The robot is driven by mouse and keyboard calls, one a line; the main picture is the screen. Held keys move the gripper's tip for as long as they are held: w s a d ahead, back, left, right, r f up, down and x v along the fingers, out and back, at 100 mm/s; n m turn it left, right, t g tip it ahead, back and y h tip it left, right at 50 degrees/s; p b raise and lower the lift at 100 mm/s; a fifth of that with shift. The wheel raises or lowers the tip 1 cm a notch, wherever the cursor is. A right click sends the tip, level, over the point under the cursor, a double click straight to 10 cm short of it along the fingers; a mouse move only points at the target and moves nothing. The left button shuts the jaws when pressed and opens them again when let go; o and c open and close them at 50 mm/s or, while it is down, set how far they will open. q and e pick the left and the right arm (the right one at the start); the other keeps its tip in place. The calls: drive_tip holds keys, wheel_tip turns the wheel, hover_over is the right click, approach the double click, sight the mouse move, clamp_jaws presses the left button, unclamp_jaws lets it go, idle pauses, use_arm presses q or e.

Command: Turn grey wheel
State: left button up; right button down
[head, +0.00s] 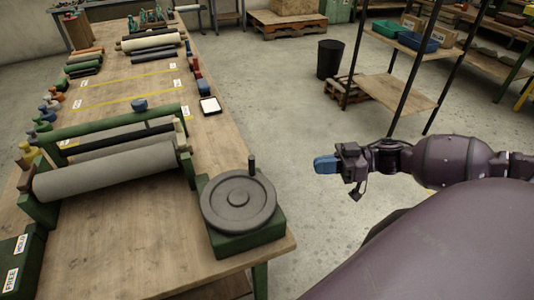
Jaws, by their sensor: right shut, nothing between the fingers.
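The grey wheel (238,201) lies flat on a green base (249,238) at the right front corner of the wooden bench. A dark upright handle (252,166) stands on its far rim. My right gripper (324,164), with blue fingertips, is off the bench to the right of the wheel, over the floor. It is shut and empty, apart from the wheel and its handle. My left gripper is not in view.
A green-framed roller stand with a large grey roll (107,171) is left of the wheel. More rolls (150,41) and small coloured parts lie farther along the bench (150,257). A shelf (396,90) and black bin (330,59) stand behind my right arm. Floor right of the bench is open.

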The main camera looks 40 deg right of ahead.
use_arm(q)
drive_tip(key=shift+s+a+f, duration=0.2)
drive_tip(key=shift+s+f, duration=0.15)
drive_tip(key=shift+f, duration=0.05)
use_arm(e)
drive_tip(key=w+a+f+t+h, duration=0.1)
drive_tip(key=w+a, duration=0.1)
drive_tip(key=w, duration=0.2)
drive_tip(key=w+a+f+m+t+h, duration=0.1)
drive_tip(key=w+a, duration=0.2)
drive_tip(key=w, duration=0.1)
drive_tip(key=w+a+f+h, duration=0.1)
drive_tip(key=w+a, duration=0.2)
drive_tip(key=w, duration=0.2)
drive_tip(key=shift+w+f+m+t+h, duration=0.1)
drive_tip(key=shift+m+t+h, duration=0.3)
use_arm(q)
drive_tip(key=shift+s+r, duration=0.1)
